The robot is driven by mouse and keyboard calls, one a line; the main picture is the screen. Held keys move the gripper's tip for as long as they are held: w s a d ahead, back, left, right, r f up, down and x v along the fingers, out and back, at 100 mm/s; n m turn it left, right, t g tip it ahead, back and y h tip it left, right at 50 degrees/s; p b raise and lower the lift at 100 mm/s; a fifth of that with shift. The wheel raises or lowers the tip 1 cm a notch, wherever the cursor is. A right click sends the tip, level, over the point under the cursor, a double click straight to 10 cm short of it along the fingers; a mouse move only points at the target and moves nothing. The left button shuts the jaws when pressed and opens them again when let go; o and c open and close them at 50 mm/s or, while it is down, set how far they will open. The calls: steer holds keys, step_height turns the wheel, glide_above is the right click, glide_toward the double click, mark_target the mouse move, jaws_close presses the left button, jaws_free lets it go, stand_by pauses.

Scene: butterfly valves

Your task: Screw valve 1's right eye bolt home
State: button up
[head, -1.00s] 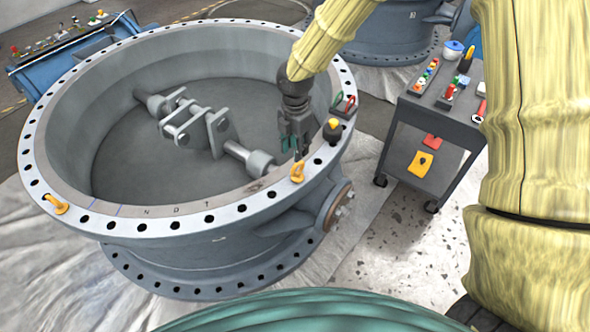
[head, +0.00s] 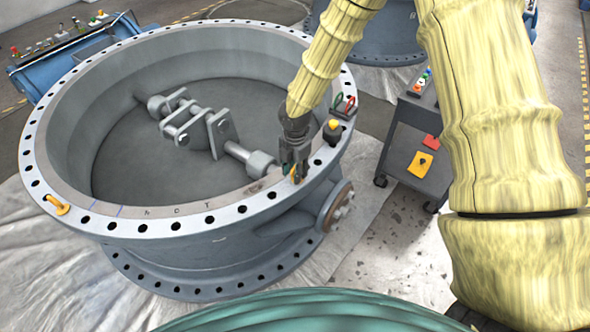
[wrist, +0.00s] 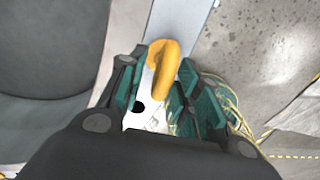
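Valve 1 (head: 230,212) is a large grey ring with a flange full of bolt holes. Its right eye bolt (wrist: 163,66) is yellow and stands on the flange (wrist: 183,20); in the head view it is mostly hidden behind my fingers. My gripper (head: 297,172) is low over the flange at this bolt. In the wrist view my gripper (wrist: 163,95) has its green-padded fingers apart on either side of the eye bolt, with gaps between pads and bolt. The left eye bolt (head: 57,205) is yellow and sits on the flange at the left.
On the flange beside my gripper stand a yellow-topped dark item (head: 332,131) and red and green shackles (head: 344,104). A grey cart (head: 412,135) stands to the right. A blue bench (head: 75,62) is behind left. Another valve (head: 375,35) stands behind.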

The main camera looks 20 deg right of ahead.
jaws_close()
steer(key=shift+m, duration=0.3)
